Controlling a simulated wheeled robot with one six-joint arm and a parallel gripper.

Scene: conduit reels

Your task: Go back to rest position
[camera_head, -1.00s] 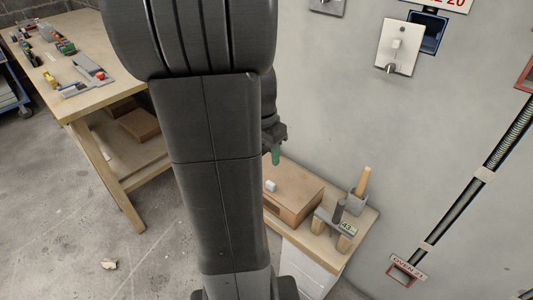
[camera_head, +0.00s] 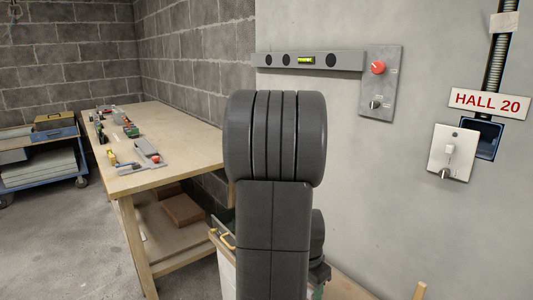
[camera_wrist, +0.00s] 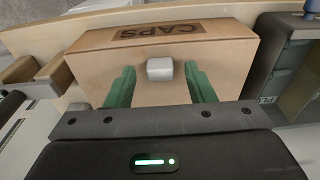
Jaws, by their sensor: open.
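My gripper (camera_wrist: 159,85) is open in the wrist view, with one green finger on each side and a gap between them. Below it is a brown box (camera_wrist: 225,55) marked CAPS, with a small whitish block (camera_wrist: 159,69) on it, seen between the fingers. I cannot tell how far above the box the fingers are. In the head view my arm hides most of the gripper, and only a bit of green (camera_head: 318,292) shows at the bottom edge.
A wooden workbench (camera_head: 195,150) with tools stands at the left, and a blue cart (camera_head: 40,165) is beyond it. The wall at the right carries a level (camera_head: 310,60), a grey switch plate (camera_head: 380,82), a white switch plate (camera_head: 452,152) and a HALL 20 sign (camera_head: 488,102).

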